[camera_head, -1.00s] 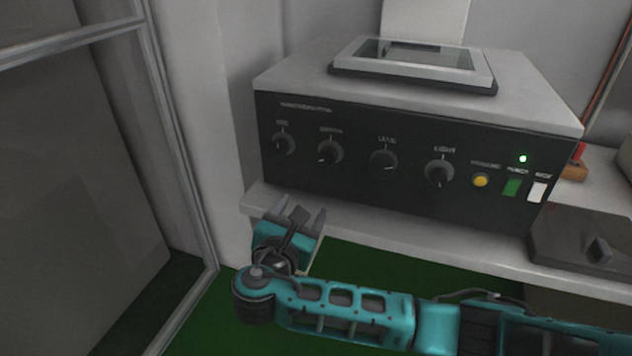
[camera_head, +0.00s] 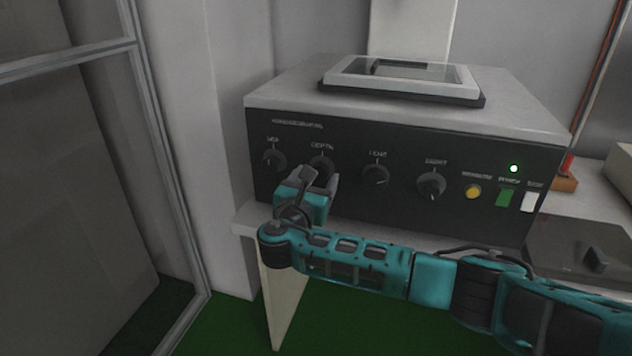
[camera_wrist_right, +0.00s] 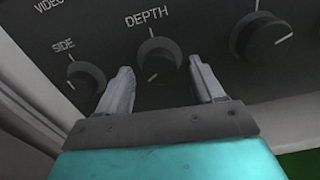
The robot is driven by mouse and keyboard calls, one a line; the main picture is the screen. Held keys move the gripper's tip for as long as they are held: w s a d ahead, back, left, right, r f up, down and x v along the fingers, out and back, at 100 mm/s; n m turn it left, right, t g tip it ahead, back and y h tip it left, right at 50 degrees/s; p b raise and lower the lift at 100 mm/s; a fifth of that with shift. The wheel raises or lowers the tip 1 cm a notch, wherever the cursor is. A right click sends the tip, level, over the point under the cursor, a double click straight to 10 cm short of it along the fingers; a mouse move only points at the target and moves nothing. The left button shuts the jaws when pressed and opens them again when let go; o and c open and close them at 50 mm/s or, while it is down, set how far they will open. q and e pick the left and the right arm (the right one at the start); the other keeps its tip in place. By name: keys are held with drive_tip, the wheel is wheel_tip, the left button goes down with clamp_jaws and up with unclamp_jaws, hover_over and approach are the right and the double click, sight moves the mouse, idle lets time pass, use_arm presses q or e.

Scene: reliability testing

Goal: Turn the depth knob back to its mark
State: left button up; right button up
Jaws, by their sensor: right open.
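The depth knob (camera_wrist_right: 158,62) is a dark round knob under the label DEPTH on the black front panel. In the right wrist view its pale pointer line points down and to the left, away from the tick above it. My right gripper (camera_wrist_right: 164,80) is open, with one finger on either side of the knob's lower part and visible gaps to it. In the head view the depth knob (camera_head: 321,166) is partly hidden behind my right gripper (camera_head: 316,180). My left gripper is not in view.
The side knob (camera_head: 273,161) is close on the left and the lens knob (camera_head: 375,175) on the right. Further right are the light knob (camera_head: 431,186), a yellow button (camera_head: 473,191) and a lit green lamp (camera_head: 513,168). A grey wall stands left of the machine.

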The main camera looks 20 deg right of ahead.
drive_tip(key=shift+w+d, duration=0.15)
drive_tip(key=shift+w, duration=0.05)
drive_tip(key=shift+c, duration=0.5)
drive_tip(key=c, duration=1)
drive_tip(key=shift+o, duration=0.2)
